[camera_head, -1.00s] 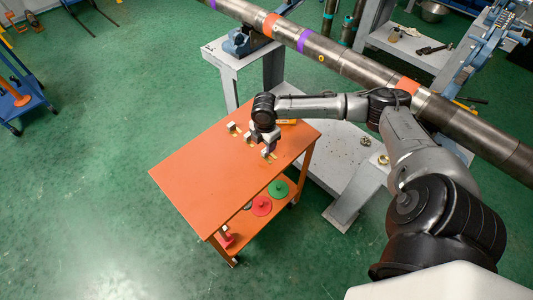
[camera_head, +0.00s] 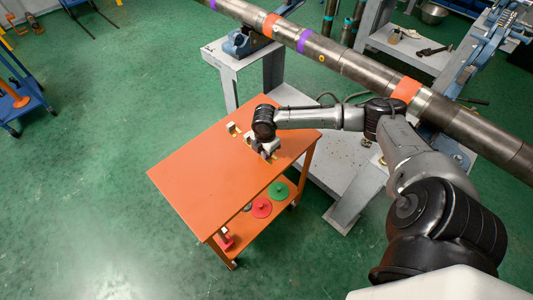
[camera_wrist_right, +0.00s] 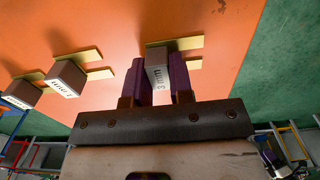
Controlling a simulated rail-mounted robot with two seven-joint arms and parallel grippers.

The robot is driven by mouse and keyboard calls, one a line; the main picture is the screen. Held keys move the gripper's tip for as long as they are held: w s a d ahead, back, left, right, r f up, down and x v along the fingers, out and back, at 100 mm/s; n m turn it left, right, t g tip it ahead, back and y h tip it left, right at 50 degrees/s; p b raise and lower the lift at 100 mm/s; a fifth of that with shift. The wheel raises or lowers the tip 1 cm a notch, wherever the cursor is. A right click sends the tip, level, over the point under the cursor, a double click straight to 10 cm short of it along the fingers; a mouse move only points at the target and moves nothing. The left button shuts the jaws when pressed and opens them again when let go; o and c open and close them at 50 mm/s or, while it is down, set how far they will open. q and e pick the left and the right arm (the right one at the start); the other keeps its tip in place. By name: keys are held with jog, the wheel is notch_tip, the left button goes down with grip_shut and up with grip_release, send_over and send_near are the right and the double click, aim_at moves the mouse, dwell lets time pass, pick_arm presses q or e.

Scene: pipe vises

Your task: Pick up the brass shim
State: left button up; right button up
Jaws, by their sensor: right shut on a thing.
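My right gripper (camera_head: 267,151) is low over the orange cart top. In the right wrist view its purple fingers (camera_wrist_right: 158,78) are shut on the grey block (camera_wrist_right: 157,68) of a brass shim (camera_wrist_right: 184,44). The block has a printed label, too small to read surely. The brass strip shows beyond the fingertips, on or just above the orange surface; I cannot tell which. Two more grey blocks with brass strips stand to the left, a near one (camera_wrist_right: 68,78) and one at the edge (camera_wrist_right: 22,93). My left gripper is not in view.
The orange cart top (camera_head: 200,180) is clear toward the front left. Red (camera_head: 261,207) and green (camera_head: 278,189) discs lie on its lower shelf. A long steel pipe (camera_head: 350,65) runs behind, above a grey stand. Green floor is open at left.

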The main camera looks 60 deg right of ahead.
grip_shut()
jog(key=shift+r, duration=0.15)
